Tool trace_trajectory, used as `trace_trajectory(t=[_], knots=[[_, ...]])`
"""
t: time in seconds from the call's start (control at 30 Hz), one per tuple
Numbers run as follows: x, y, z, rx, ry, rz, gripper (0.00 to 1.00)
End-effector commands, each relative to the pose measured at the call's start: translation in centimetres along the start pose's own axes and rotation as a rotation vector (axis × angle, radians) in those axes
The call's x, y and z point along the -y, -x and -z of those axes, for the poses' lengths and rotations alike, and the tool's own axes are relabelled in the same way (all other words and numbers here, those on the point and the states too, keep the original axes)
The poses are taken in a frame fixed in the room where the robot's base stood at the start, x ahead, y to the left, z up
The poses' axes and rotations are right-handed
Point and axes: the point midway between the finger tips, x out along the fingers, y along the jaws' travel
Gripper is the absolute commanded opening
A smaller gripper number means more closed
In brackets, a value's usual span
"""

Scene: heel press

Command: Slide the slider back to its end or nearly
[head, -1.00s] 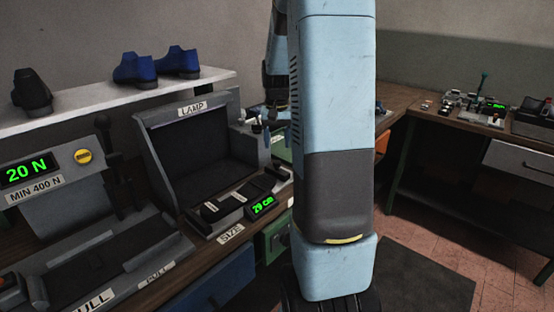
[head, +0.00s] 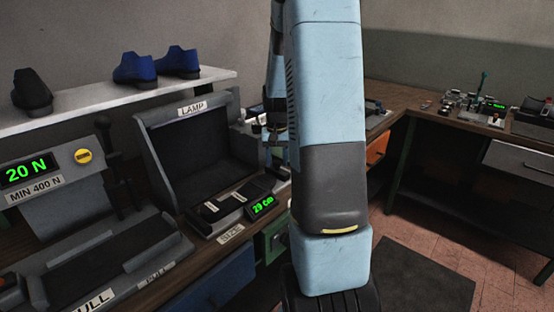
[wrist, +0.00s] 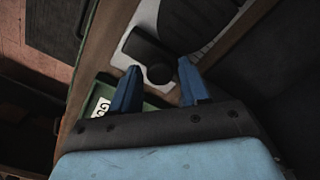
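The size gauge (head: 211,226) stands in front of the lamp box, with a green display (head: 262,206) that seems to read 29 cm. Pale strips and dark blocks lie along its top. My gripper (head: 276,155) hangs above the gauge's far right end in the head view, partly hidden by my arm. In the wrist view my gripper (wrist: 161,84) is open, its blue fingers spread. A dark block with a round knob (wrist: 158,73), which looks like the slider, lies just beyond and between the fingertips. I cannot tell whether they touch it.
The lamp box (head: 190,150) rises behind the gauge. A press (head: 40,175) showing 20 N stands to the left. Shoes (head: 135,69) sit on the shelf (head: 90,112). A green drawer front (head: 272,240) is below the bench edge.

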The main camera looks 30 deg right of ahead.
Motion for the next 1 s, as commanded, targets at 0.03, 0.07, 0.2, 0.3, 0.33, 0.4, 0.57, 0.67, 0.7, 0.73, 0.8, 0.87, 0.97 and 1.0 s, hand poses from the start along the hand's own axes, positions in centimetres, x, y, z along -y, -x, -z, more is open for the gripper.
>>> trace_trajectory(t=[0.03, 0.07, 0.2, 0.3, 0.33, 0.4, 0.57, 0.67, 0.7, 0.73, 0.8, 0.87, 0.97, 1.0], knots=[[0.00, 0.01, 0.00, 0.000, 0.000, 0.000, 0.40], [0.00, 0.01, 0.00, 0.000, 0.000, 0.000, 0.37], [0.00, 0.02, 0.00, 0.000, 0.000, 0.000, 0.24], [0.01, 0.02, 0.00, 0.000, 0.000, 0.000, 0.14], [0.01, 0.02, 0.00, 0.000, 0.000, 0.000, 0.11], [0.01, 0.02, 0.00, 0.000, 0.000, 0.000, 0.05], [0.02, 0.03, 0.00, 0.000, 0.000, 0.000, 0.00], [0.02, 0.03, 0.00, 0.000, 0.000, 0.000, 0.00], [0.02, 0.03, 0.00, 0.000, 0.000, 0.000, 0.00], [0.02, 0.03, 0.01, 0.000, 0.000, 0.000, 0.00], [0.08, 0.03, 0.03, 0.000, 0.002, 0.000, 0.00], [0.21, 0.04, 0.08, 0.000, 0.005, 0.000, 0.00], [0.55, 0.04, 0.31, -0.001, 0.015, 0.000, 0.00], [0.77, 0.05, 0.42, -0.001, 0.022, 0.001, 0.00]])
